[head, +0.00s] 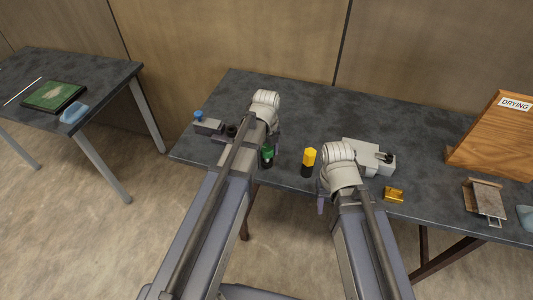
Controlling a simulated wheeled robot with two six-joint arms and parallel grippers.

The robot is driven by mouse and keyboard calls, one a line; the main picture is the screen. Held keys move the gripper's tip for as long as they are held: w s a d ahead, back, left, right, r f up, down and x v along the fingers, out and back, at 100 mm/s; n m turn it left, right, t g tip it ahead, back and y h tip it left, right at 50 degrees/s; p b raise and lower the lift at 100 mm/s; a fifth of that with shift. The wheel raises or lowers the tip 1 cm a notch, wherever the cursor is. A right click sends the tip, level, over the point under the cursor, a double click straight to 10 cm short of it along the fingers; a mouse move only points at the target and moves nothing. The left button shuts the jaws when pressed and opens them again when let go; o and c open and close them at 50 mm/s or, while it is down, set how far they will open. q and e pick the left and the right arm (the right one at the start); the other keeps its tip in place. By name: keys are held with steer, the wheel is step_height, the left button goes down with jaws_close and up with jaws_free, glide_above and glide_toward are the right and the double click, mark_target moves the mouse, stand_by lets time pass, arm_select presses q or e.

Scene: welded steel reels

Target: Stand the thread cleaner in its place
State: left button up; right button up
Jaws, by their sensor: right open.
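I cannot tell for sure which item is the thread cleaner. A bottle-like piece with a black body and yellow top (309,162) stands upright on the dark table between my two arms. A green-and-black piece (267,157) stands beside my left wrist, partly covered by the arm. My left gripper (274,146) is mostly hidden behind its own arm, so its jaws and any hold do not show. My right gripper (321,205) is open and points down near the table's front edge, largely covered by its wrist. The place for the thread cleaner cannot be made out.
A grey block with a blue knob (207,122) sits at the table's left end. A pale grey fixture (368,157) stands behind my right wrist.

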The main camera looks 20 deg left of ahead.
arm_select(q)
steer(key=shift+o, duration=0.9)
step_height(320, 180, up, 8)
steer(key=p, duration=0.8)
steer(key=shift+f, duration=0.15)
